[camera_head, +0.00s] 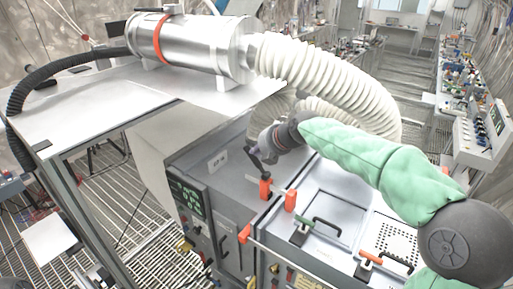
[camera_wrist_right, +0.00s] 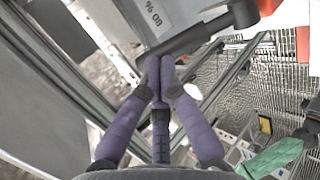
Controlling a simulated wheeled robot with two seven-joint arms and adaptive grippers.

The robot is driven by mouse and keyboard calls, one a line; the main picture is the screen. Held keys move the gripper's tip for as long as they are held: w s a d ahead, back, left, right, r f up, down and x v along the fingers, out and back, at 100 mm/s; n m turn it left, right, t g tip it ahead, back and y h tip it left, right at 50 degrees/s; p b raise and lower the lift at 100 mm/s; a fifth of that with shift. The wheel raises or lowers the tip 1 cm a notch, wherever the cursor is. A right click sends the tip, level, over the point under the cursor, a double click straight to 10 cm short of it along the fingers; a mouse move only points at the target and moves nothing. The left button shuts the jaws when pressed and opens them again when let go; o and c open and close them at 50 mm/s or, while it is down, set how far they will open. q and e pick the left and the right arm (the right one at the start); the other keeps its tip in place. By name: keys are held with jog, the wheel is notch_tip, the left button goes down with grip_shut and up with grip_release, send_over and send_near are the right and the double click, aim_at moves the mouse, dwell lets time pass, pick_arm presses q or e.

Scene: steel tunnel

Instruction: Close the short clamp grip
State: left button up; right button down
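My right gripper (camera_head: 262,156) reaches from the right over the grey cabinet top in the head view. In the right wrist view, the purple fingers of the right gripper (camera_wrist_right: 160,72) are drawn together at their tips. The tips meet at the end of a dark bar-shaped clamp grip (camera_wrist_right: 195,38). They seem to touch it; I cannot tell whether they pinch it. In the head view a red clamp block (camera_head: 265,188) stands just below the gripper, with another red block (camera_head: 290,200) to its right. Which clamp is the short one is not clear. My left gripper is not in view.
A steel cylinder (camera_head: 190,45) with a white corrugated hose (camera_head: 325,78) sits on a metal table (camera_head: 85,112) at the left. The hose passes close behind my right arm. A lidded grey case (camera_head: 328,212) with black handles lies at the front right.

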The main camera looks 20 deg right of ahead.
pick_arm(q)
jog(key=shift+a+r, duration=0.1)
pick_arm(e)
jog(key=shift+w+f, duration=0.2)
dwell(0.4)
